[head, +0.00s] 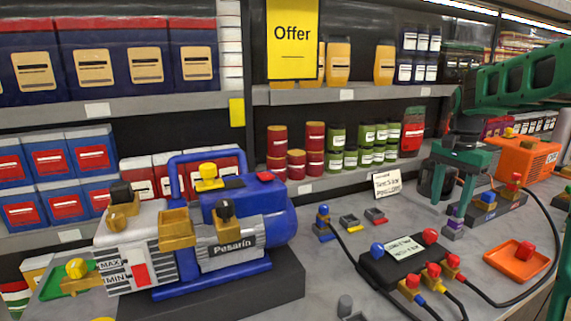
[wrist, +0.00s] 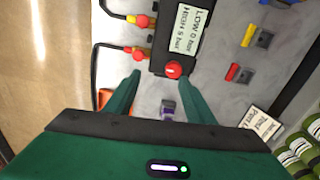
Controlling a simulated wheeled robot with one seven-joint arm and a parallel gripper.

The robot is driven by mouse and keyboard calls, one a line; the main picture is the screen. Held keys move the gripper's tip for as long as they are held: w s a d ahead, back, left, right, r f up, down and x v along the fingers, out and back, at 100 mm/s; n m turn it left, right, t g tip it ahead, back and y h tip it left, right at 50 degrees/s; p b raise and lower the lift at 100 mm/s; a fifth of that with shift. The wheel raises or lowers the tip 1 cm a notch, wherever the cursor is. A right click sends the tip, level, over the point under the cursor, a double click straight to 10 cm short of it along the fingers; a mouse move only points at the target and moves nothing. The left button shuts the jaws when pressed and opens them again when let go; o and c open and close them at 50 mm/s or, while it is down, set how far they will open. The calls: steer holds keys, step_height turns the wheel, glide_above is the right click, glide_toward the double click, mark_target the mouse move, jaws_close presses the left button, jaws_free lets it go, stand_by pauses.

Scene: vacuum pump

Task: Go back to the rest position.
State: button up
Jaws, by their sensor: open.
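My green gripper (head: 454,190) hangs over the right part of the grey counter in the head view, pointing down. In the wrist view my gripper (wrist: 157,92) has its two fingers spread apart, with nothing held between them. A small purple and grey block (wrist: 168,108) shows on the counter below, in the gap between the fingers. In the head view the purple block (head: 453,228) stands under the gripper. I cannot tell the exact height between the fingertips and the block.
A blue and grey Pesarin pump (head: 232,240) stands on the left. A black manifold box (head: 378,262) with hoses lies in the middle. An orange tray (head: 516,261), an orange machine (head: 522,160) and a small sign (head: 386,184) are near the gripper. Stocked shelves (head: 350,90) run behind.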

steer(key=s+a+f+n, duration=0.1)
steer(key=s+f+n, duration=0.1)
steer(key=s, duration=0.9)
steer(key=s+a+f+n, duration=0.2)
steer(key=s+f, duration=0.1)
steer(key=s, duration=0.8)
steer(key=s+a+f+n, duration=0.2)
steer(key=s+f+n, duration=0.1)
steer(key=s, duration=0.7)
steer(key=shift+s+f, duration=0.35)
steer(key=shift+s, duration=0.05)
